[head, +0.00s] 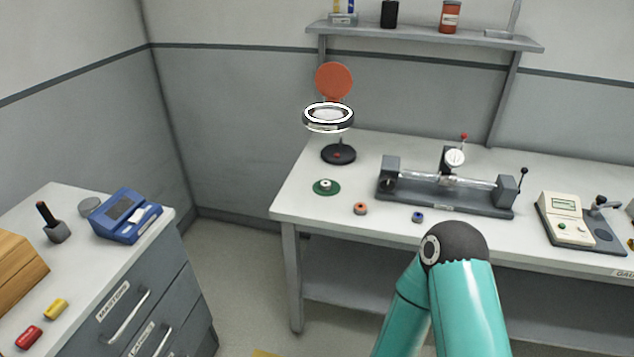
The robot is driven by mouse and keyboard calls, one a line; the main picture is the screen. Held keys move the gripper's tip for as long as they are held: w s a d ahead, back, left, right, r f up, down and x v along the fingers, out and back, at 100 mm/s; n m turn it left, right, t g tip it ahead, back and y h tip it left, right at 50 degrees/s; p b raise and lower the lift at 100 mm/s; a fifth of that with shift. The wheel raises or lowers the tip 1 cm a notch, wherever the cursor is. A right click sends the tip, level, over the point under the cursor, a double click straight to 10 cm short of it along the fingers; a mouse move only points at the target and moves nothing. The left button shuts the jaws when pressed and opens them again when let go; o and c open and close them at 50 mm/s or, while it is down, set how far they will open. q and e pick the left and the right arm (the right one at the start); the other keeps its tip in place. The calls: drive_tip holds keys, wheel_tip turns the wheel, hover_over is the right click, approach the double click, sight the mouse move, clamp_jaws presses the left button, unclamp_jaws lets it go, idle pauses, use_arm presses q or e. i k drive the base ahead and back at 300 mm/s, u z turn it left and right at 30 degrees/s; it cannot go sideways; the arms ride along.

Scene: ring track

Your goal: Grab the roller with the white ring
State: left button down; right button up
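A small roller with a white ring (325,185) stands on a round green pad (317,192) near the left front of the workbench. Two similar small rollers are on the bench to its right: one with an orange ring (360,208) and one with a blue ring (418,216). A teal arm of mine rises from the bottom of the head view, in front of the bench. Neither gripper shows in this view, and no gripper is visible near the rollers.
A magnifier lamp (338,154) stands behind the white-ringed roller. A grey measuring fixture (445,197) and a beige meter (565,218) are on the bench (300,205). A drawer cabinet (150,300) with a blue device (125,214) stands left, across a floor gap.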

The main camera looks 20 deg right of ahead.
sight(325, 184)
drive_tip(key=i, duration=0.9)
